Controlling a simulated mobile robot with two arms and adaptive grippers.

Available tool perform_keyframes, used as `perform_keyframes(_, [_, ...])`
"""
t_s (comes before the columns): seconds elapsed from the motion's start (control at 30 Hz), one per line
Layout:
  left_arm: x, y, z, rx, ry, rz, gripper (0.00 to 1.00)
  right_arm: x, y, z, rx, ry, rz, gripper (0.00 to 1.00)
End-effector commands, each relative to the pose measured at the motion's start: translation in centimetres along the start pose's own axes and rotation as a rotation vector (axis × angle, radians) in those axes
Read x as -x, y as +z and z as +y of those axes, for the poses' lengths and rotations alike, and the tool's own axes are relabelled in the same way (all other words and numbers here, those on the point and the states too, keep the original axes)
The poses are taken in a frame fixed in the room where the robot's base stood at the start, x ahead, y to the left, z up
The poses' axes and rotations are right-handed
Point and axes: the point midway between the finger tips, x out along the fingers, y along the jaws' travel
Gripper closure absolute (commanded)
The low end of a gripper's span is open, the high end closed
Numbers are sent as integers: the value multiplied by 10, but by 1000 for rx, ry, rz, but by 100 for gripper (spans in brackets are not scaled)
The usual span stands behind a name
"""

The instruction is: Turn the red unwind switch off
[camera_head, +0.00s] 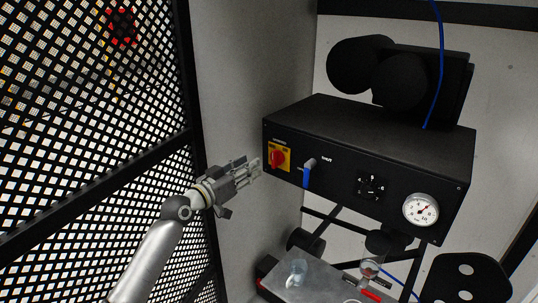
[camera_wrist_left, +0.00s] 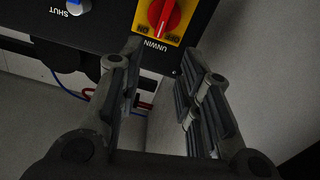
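The red unwind switch (camera_head: 277,158) is a red knob on a yellow plate at the left end of the black control box's front. In the left wrist view the red knob (camera_wrist_left: 164,14) shows upside down at the top, with its handle close to upright in the picture and ON and OFF marks to either side. My left gripper (camera_head: 257,170) is just left of the switch in the head view. Its two fingers (camera_wrist_left: 165,72) are apart with nothing between them, and the knob lies beyond their tips. No contact with the knob shows. My right gripper is not in view.
The black box (camera_head: 360,145) also carries a blue-handled valve (camera_head: 307,174) marked SHUT, a black dial (camera_head: 371,187) and a white gauge (camera_head: 421,210). A metal table (camera_head: 315,282) with glassware stands below. A black mesh panel (camera_head: 90,90) is on the left.

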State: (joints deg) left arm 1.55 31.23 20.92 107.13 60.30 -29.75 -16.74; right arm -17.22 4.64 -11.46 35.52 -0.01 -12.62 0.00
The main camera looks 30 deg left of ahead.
Motion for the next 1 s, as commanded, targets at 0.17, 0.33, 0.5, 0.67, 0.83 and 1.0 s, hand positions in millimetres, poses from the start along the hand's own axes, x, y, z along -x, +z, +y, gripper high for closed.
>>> perform_keyframes(0.17, [-28,-3,0,5,-1,0,68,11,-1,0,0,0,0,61])
perform_keyframes(0.33, [-59,-2,0,5,-2,0,68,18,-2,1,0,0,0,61])
perform_keyframes(0.5, [-83,0,0,4,-2,-2,68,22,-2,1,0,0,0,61])
perform_keyframes(0.67, [-96,1,0,2,-2,-2,68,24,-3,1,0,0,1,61])
perform_keyframes(0.83, [-100,2,0,1,-2,-2,68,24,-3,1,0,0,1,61])
perform_keyframes(1.0, [-100,2,0,1,-2,-3,68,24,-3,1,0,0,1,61])
